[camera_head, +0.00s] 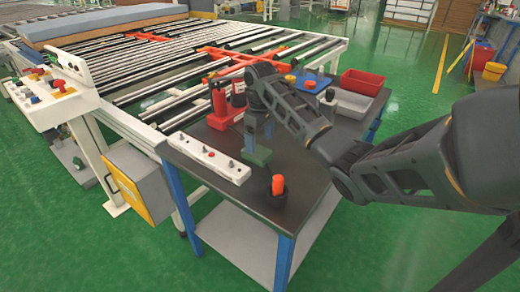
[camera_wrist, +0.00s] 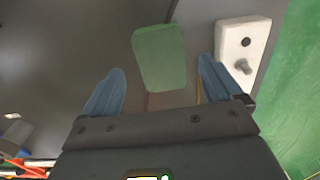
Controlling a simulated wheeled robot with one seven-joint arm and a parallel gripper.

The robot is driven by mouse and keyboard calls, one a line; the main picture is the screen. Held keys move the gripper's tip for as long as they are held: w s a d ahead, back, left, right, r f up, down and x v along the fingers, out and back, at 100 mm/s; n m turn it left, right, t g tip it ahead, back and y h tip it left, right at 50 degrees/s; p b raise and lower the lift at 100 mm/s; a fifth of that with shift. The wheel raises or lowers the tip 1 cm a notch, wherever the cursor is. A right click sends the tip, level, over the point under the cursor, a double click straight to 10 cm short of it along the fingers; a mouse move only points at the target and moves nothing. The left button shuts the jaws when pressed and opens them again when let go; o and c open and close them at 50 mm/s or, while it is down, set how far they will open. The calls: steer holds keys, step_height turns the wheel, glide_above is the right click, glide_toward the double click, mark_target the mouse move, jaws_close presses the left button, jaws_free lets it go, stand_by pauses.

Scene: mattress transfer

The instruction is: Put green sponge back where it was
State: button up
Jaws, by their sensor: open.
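A green sponge (camera_head: 257,156) lies on the dark tabletop (camera_head: 310,180), right of the white switch box. My gripper (camera_head: 257,138) is above the sponge, pointing down. In the wrist view the sponge (camera_wrist: 159,57) appears in and beyond the gap between the two blue fingers of my open gripper (camera_wrist: 161,68). The fingers stand apart from it on both sides, and nothing is held. I cannot tell the exact height between fingertips and sponge. A small brownish patch (camera_wrist: 170,100) shows beyond the palm, below the sponge in the picture.
The white switch box (camera_head: 208,157) lies along the table's left edge. An orange-topped button in a black holder (camera_head: 278,185) stands near the front. Grey (camera_head: 350,103) and red (camera_head: 361,82) bins sit at the back right.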

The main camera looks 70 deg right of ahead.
mark_target(260, 152)
step_height(260, 152, up, 7)
steer(key=p, duration=0.2)
stand_by(0.7)
